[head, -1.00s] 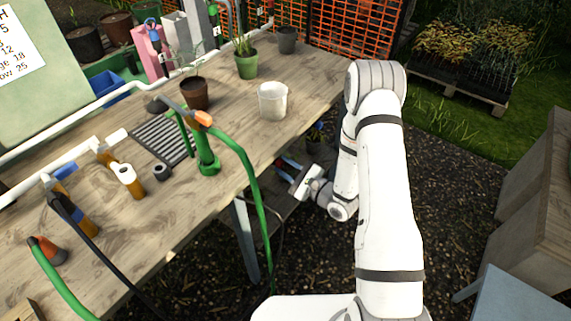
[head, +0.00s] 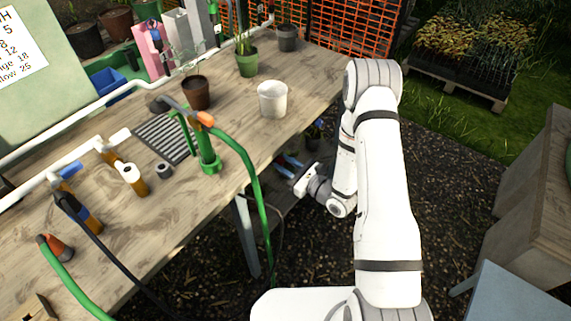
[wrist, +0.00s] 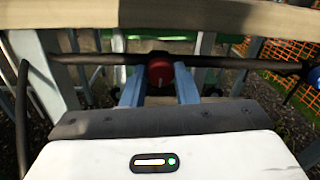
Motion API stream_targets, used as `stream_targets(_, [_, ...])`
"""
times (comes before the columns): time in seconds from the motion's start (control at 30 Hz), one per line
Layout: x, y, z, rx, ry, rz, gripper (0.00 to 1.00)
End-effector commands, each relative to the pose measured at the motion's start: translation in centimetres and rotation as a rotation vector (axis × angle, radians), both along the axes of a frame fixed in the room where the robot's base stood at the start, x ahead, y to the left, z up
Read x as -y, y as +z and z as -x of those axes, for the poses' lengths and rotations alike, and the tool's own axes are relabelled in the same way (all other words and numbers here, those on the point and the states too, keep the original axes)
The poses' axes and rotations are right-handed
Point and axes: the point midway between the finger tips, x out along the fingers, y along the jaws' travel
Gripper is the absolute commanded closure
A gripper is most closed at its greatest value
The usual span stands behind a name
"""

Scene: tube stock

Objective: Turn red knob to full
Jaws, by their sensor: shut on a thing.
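The red knob (wrist: 159,72) sits on a dark horizontal pipe (wrist: 225,63) under the bench edge, in the middle of the wrist view. My gripper (wrist: 159,88) has its two blue fingers on either side of the knob and is shut on it. The fingertips and part of the knob's lower side are hard to make out. In the head view my gripper (head: 285,163) reaches in below the bench's front edge, and the knob is mostly hidden there. No dial marking is readable.
The wooden bench top (head: 220,120) overhangs my gripper, with bench legs (head: 247,235) nearby. A green hose (head: 255,185) hangs over the front edge to the left of my gripper. A white pot (head: 272,99) stands on the bench. Gravel floor lies open to the right.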

Motion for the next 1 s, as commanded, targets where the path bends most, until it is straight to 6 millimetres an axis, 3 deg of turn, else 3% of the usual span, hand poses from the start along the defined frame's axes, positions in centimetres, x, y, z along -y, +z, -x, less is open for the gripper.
stream_targets(0.27, [0.1,0.1,-0.2,0.003,-0.005,0.0,0.96])
stream_targets(0.3, [0.1,0.1,-0.2,0.003,-0.005,0.0,0.72])
stream_targets(0.53, [0.1,0.0,-0.1,0.002,-0.003,0.0,0.53])
stream_targets(0.83, [0.3,0.0,0.1,0.0,-0.002,0.001,0.52])
stream_targets(1.0, [2.0,-0.2,1.6,-0.002,-0.005,0.0,0.52])
